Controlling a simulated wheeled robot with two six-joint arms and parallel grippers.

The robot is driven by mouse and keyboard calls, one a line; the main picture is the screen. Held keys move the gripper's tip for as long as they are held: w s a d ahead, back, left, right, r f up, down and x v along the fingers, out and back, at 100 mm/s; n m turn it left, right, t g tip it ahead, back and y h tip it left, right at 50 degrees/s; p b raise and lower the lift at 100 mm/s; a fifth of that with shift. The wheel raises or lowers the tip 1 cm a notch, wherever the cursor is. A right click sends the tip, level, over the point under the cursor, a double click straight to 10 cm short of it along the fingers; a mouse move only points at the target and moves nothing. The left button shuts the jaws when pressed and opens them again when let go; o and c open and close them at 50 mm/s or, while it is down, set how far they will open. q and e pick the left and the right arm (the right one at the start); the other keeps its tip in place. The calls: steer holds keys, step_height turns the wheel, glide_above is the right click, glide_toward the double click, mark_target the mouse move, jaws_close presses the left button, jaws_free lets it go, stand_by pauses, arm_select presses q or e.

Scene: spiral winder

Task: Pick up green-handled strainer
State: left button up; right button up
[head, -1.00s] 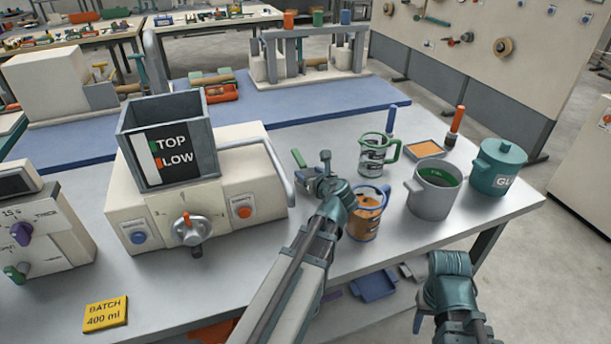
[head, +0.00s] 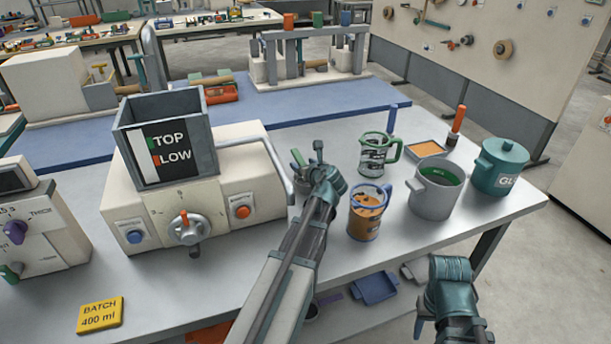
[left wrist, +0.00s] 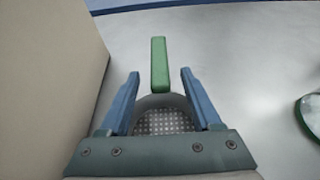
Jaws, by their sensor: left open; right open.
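The green-handled strainer (left wrist: 162,122) shows in the left wrist view as a grey perforated bowl with a green handle pointing away from me. My left gripper (left wrist: 158,76) is open, its blue fingers on either side of the strainer, with the handle between them and a gap on each side. My right gripper (head: 420,327) is open and empty beyond the table's front edge, low at the right.
The cream machine (head: 250,183) stands close left of my left gripper. To its right are a green-handled jug (head: 377,153), a blue-handled jug of orange contents (head: 366,215), a grey pot (head: 434,190) and a teal lidded pot (head: 499,168). The front middle of the table is clear.

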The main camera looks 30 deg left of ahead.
arm_select(q)
jaws_close()
steer(key=shift+r, duration=0.1)
stand_by(0.3)
step_height(320, 180, up, 10)
steer(key=p, duration=1)
